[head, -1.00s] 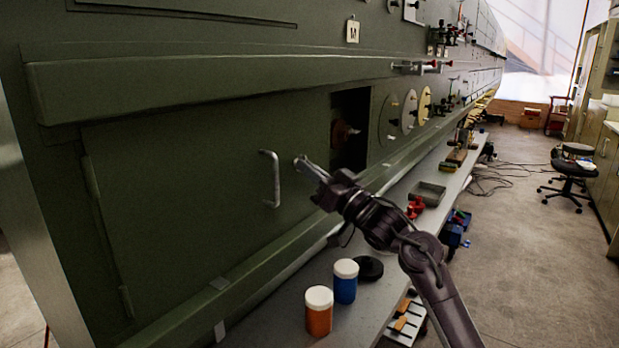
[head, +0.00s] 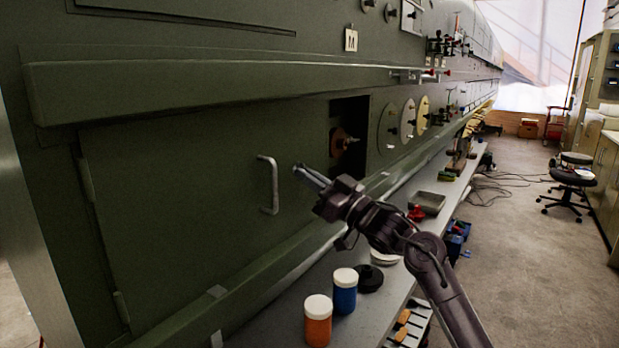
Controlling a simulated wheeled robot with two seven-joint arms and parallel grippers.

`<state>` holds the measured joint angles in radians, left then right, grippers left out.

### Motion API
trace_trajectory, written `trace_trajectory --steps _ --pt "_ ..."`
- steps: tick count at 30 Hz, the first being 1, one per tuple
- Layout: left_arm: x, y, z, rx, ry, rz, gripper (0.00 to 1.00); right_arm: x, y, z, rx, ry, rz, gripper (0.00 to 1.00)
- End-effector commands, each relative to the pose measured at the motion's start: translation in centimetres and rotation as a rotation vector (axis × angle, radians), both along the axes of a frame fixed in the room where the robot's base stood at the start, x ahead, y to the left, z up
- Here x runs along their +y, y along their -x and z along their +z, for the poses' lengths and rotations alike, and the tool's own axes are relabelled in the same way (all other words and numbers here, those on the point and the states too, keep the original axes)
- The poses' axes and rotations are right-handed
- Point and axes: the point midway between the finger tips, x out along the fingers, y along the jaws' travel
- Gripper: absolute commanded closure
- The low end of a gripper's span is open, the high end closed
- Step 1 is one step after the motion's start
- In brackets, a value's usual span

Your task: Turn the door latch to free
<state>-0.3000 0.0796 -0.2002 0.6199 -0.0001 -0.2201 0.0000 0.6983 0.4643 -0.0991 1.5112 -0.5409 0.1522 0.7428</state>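The green door (head: 180,190) is a flat panel in the fuselage side, flush with the skin around it, with hinges along its left edge. A grey bar handle (head: 270,185) stands upright near its right edge. I cannot make out a separate latch; the area right of the handle is partly behind my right gripper. My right gripper (head: 301,172) points left towards the door, just right of the handle and apart from it. Its fingertips look close together, but whether they are shut is unclear. My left gripper is not in view.
A dark opening (head: 348,140) with a brown fitting is right of the door. Below runs a grey shelf (head: 275,322) with an orange jar (head: 318,322), a blue jar (head: 344,294) and a black disc (head: 369,279). A black stool (head: 571,178) stands on open floor at right.

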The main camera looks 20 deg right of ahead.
Motion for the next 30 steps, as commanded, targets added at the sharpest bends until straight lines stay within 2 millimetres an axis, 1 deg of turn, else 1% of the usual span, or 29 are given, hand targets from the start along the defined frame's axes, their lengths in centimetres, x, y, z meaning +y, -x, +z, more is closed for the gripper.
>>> trace_trajectory --steps 1,4,5,14,17,24,30 --pt "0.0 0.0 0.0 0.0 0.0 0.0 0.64 0.1 0.0 -0.2 0.003 0.001 0.001 0.88" --pt "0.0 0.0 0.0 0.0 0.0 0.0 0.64 0.0 0.0 -0.1 0.002 0.001 0.0 0.75" --pt "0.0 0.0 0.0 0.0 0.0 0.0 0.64 0.0 0.0 -0.1 0.001 0.0 0.0 0.74" --pt "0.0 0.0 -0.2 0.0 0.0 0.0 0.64 -0.2 0.2 -0.2 0.0 -0.002 -0.001 0.74" --pt "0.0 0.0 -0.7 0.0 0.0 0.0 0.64 -0.8 0.9 -0.9 0.002 -0.002 -0.001 0.74" --pt "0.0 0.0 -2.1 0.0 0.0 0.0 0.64 -3.1 4.0 -2.5 0.001 0.002 0.0 0.74" --pt "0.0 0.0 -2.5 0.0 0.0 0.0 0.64 -4.3 5.4 -3.1 0.002 0.0 -0.001 0.74"
